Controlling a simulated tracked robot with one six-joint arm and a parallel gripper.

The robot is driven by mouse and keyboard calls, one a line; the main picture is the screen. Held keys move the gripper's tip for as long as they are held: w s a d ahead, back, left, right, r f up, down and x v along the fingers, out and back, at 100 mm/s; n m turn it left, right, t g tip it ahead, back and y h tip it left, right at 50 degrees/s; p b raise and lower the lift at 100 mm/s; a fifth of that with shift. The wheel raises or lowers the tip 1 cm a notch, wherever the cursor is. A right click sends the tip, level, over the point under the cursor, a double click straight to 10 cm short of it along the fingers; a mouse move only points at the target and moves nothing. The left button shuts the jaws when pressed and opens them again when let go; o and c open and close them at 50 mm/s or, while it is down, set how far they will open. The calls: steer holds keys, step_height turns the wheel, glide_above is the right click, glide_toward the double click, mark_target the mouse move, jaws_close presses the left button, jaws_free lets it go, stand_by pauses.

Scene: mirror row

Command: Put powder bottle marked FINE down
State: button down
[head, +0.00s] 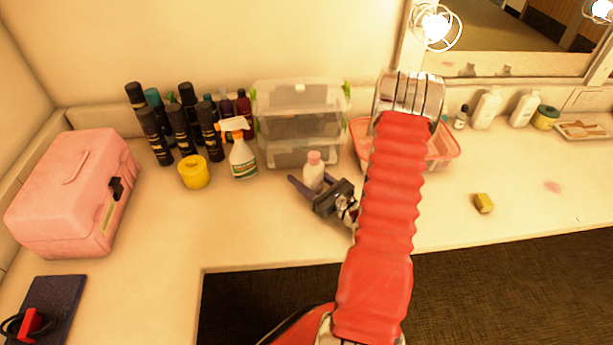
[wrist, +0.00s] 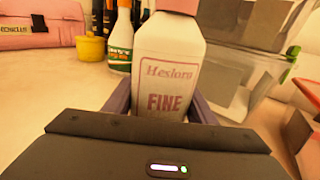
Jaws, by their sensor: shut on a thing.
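The powder bottle marked FINE (wrist: 166,75) is white with a pink cap and stands upright between my jaws in the wrist view. In the head view the bottle (head: 313,172) is in front of the clear stacked drawers, over the counter (head: 255,215). My gripper (head: 311,188) is shut on the bottle, one purple finger on each side. The bottle's lower part is hidden behind the gripper body in the wrist view. I cannot tell whether its base touches the counter.
A white spray bottle (head: 242,158) and a yellow tub (head: 194,171) stand left of the bottle, before several dark cans. Clear drawers (head: 299,127) stand behind; a pink bin (head: 441,150) is partly hidden by my arm. A pink case (head: 72,195) is far left. Counter in front is clear.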

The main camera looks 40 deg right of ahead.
mark_target(319, 188)
steer(key=shift+f, duration=0.25)
steer(key=c, duration=0.8)
jaws_free()
steer(key=shift+f, duration=0.1)
steer(key=shift+s+d, duration=0.2)
steer(key=shift+s, duration=2.8)
steer(key=shift+s+d, duration=0.2)
steer(key=shift+s, duration=2.8)
